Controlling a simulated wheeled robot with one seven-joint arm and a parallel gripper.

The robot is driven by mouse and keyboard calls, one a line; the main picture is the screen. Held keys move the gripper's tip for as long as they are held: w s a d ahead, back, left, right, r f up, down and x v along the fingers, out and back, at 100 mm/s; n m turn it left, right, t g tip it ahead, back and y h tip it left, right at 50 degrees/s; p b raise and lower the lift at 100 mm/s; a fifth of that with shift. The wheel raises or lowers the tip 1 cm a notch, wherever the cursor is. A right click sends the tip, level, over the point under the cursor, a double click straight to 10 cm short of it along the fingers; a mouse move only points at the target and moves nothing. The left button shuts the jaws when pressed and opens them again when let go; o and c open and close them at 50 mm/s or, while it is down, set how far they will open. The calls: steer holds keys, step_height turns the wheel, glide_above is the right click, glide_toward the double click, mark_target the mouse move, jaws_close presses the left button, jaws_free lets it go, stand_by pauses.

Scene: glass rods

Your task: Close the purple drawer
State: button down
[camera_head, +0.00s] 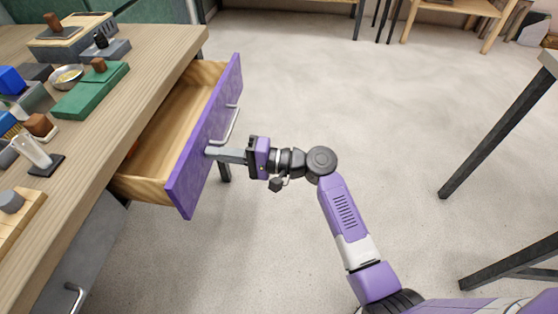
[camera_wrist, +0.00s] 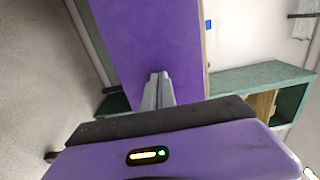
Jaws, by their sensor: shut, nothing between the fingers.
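The purple drawer (camera_head: 205,143) is pulled out from under the wooden workbench in the head view. Its purple front faces right, with a silver bar handle (camera_head: 229,128) on it. The wooden inside (camera_head: 178,130) shows, with a small orange-brown thing partly hidden at its left. My gripper (camera_head: 212,152) is shut and empty. Its fingertips are at the drawer front, just below the handle in the picture. In the wrist view the shut fingers (camera_wrist: 157,78) point at the purple front (camera_wrist: 150,40) and seem to touch it; exact contact is hard to tell.
A grey drawer (camera_head: 75,255) with a handle is at the lower left. Open floor (camera_head: 350,95) lies right of the drawer; table legs stand at the far right.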

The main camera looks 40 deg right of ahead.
steer(key=b+x, duration=0.3)
steer(key=x, duration=1.2)
steer(key=shift+a+f+b, duration=0.1)
steer(key=shift+b, duration=0.2)
steer(key=shift+w+a+r, duration=0.2)
steer(key=shift+w, duration=0.05)
